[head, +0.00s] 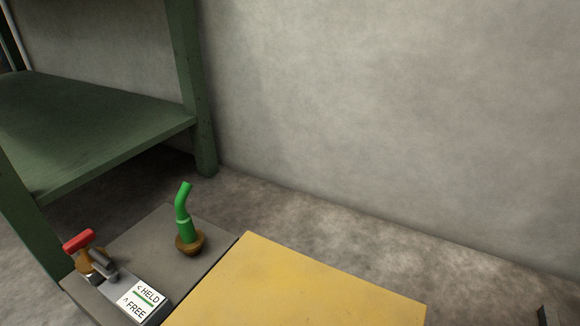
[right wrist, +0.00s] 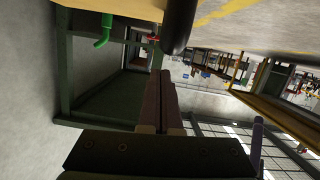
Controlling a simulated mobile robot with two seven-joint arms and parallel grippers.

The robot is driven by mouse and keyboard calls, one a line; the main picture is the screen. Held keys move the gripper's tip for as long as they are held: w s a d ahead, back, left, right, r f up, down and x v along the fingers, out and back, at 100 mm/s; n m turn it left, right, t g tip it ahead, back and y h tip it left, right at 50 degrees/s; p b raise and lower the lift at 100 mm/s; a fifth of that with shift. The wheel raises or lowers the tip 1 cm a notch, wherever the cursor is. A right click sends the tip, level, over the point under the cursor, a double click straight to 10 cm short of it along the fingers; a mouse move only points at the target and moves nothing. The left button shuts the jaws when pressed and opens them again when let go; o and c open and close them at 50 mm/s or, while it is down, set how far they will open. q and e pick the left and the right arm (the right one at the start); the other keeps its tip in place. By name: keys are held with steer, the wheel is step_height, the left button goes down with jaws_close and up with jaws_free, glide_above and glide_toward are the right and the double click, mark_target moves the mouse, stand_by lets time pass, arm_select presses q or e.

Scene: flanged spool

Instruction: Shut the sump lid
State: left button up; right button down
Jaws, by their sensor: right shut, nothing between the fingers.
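A flat yellow panel (head: 300,290), which looks like the sump lid, fills the bottom middle of the head view. Its near part is cut off, and I cannot tell whether it is open or shut. A yellow surface (right wrist: 130,8) also shows along the top of the right wrist view. My right gripper (right wrist: 167,78) shows in the right wrist view, with its fingers together and empty, apart from the yellow surface in the picture. My left gripper is in neither view.
Left of the panel, a grey plate (head: 150,240) carries a green bent spout (head: 184,215), a red-handled lever (head: 79,241) and a HELD/FREE sign (head: 143,301). A green shelf frame (head: 95,110) stands behind. A dark rounded thing (right wrist: 180,25) is near my fingertips.

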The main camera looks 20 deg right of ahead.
steer(key=shift+s+a+f+b, duration=0.2)
steer(key=shift+f+b, duration=0.1)
steer(key=shift+f, duration=0.3)
steer(key=shift+s+a+f+b, duration=0.15)
steer(key=shift+f+b, duration=0.15)
steer(key=shift+f, duration=0.25)
steer(key=shift+d, duration=0.1)
